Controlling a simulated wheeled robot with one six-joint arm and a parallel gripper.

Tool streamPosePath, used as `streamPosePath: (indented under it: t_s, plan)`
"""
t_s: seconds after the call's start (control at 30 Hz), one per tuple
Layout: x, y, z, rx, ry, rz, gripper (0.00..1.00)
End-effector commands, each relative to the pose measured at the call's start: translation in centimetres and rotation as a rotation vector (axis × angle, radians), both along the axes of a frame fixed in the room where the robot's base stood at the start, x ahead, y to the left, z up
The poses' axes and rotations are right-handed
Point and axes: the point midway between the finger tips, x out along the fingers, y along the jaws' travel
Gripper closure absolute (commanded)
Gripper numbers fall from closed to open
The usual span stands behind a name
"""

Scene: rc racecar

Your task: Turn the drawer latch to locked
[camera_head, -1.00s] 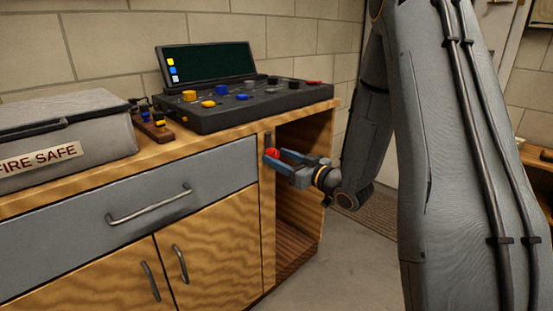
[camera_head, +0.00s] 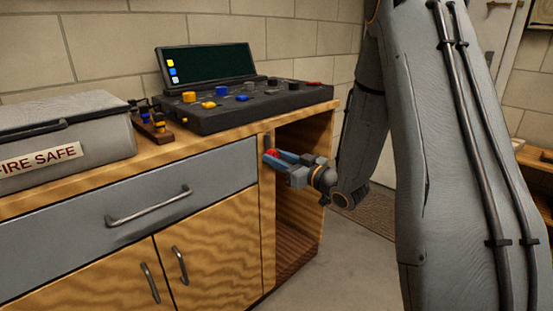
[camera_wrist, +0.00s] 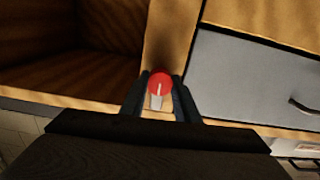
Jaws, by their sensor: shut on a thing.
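The drawer latch (camera_wrist: 159,84) has a round red knob with a pale line on its face and sits on the wooden post between the grey drawer and the open compartment. It shows partly in the head view (camera_head: 270,155), half hidden by the fingers. My gripper (camera_head: 276,158) is shut on the red knob, with one blue-grey finger on each side of it in the wrist view (camera_wrist: 159,95). The grey drawer (camera_head: 70,230) is closed flush with the cabinet front. A pale piece shows just below the knob in the wrist view.
A mixing console (camera_head: 230,108) with coloured knobs and a screen stands on the worktop. A grey fire safe box (camera_head: 100,125) is at the left. The open compartment (camera_head: 300,215) lies right of the post. Cupboard doors (camera_head: 210,260) are below the drawer.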

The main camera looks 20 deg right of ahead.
Motion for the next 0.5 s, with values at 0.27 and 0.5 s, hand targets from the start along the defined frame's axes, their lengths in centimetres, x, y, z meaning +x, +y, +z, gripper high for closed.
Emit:
streamPosePath:
  t_s: [0.27, 0.5]
  plan:
    - [-0.04, 0.02, -0.07, -0.147, -0.081, 0.001, 0.94]
    - [-0.06, 0.02, -0.14, -0.342, -0.19, 0.001, 0.94]
